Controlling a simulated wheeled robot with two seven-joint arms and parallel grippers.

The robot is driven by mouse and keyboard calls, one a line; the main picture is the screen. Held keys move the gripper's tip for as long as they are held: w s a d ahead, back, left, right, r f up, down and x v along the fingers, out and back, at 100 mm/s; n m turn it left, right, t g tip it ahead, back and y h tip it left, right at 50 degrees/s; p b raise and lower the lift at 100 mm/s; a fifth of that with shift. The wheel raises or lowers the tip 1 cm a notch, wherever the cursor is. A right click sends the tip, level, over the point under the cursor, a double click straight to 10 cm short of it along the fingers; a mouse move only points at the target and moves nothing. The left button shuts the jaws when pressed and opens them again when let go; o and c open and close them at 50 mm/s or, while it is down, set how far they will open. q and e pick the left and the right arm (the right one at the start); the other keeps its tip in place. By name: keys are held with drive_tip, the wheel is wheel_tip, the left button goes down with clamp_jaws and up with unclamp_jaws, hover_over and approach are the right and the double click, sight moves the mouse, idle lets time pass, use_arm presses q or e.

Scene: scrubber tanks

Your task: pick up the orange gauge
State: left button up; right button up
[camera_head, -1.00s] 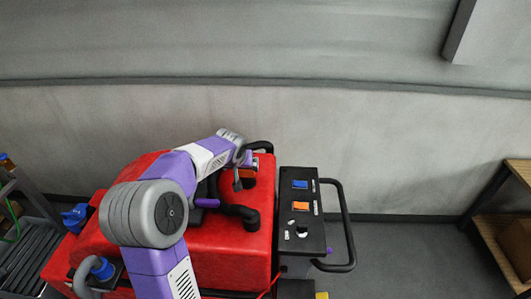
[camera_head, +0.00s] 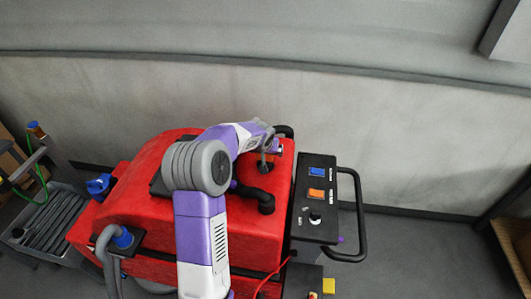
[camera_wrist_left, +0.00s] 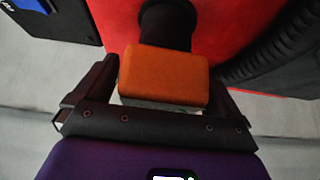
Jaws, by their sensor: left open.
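The orange gauge (camera_wrist_left: 165,77) is a rounded orange block with a grey lower edge. In the left wrist view it lies between the two dark fingers of my left gripper (camera_wrist_left: 160,88), in front of a black round fitting on the red tank. The fingers are open, one on each side of it; I cannot tell whether either touches it. In the head view my left gripper (camera_head: 270,153) is over the far right part of the red tank (camera_head: 135,180), where the arm largely hides the gauge. My right gripper is not in view.
A black control panel (camera_head: 314,225) with blue and orange switches and a looped black handle (camera_head: 362,222) stands right of the gripper. A black bent hose (camera_head: 262,198) lies just below it. A wall is behind; a shelf (camera_head: 510,258) stands far right.

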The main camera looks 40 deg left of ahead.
use_arm(q)
drive_tip(key=shift+r, duration=0.1)
drive_tip(key=c, duration=1.2)
drive_tip(key=shift+o, duration=0.2)
drive_tip(key=shift+r, duration=0.1)
drive_tip(key=shift+w+r, duration=0.1)
drive_tip(key=shift+r, duration=0.3)
wheel_tip(320, 180, up, 9)
drive_tip(key=shift+f, duration=0.15)
drive_tip(key=shift+r+p, duration=0.95)
drive_tip(key=shift+r, duration=0.75)
